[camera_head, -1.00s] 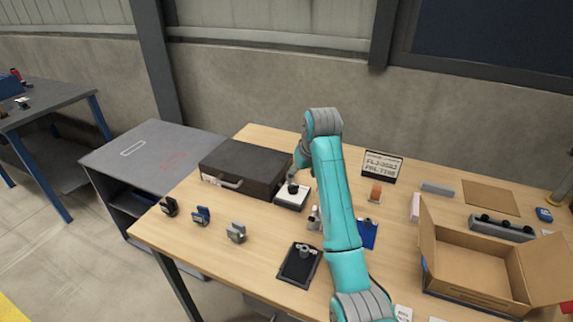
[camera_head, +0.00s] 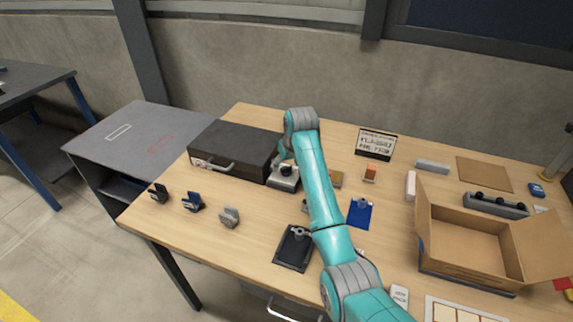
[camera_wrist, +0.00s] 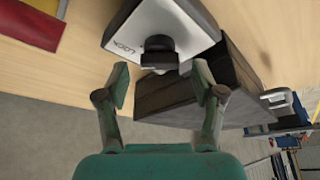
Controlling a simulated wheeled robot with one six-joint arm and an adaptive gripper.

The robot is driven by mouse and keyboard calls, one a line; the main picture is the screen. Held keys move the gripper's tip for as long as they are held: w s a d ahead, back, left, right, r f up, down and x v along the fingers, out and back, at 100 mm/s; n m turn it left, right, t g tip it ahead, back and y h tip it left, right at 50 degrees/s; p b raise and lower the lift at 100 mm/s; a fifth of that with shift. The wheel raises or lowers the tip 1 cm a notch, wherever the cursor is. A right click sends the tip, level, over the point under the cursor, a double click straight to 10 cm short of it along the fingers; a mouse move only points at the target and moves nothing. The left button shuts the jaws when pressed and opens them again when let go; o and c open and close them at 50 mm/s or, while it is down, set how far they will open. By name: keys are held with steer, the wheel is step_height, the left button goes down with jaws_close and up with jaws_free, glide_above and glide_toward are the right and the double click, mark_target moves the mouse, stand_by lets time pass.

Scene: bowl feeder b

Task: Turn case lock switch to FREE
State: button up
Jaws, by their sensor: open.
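The case lock switch is a small white-topped box (camera_head: 285,182) with a black knob (camera_head: 286,170), to the right of the dark case (camera_head: 233,150). In the wrist view its white face (camera_wrist: 165,22) reads "LOCK", and the black knob (camera_wrist: 159,50) stands out from it. My gripper (camera_wrist: 162,82) is open and empty. Its fingertips are on either side of the knob in the picture, with a gap to it; I cannot tell the depth. In the head view my gripper is mostly hidden behind my arm, close to the switch.
Several small clips (camera_head: 193,202) stand on the table's left side. A black tray (camera_head: 293,249) lies in front, and a blue plate (camera_head: 361,213) lies right of my arm. An open cardboard box (camera_head: 470,240) stands at the right.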

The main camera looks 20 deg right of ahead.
steer(key=shift+w+f, duration=0.15)
steer(key=shift+f, duration=0.2)
steer(key=shift+c, duration=0.2)
steer(key=c, duration=1.1)
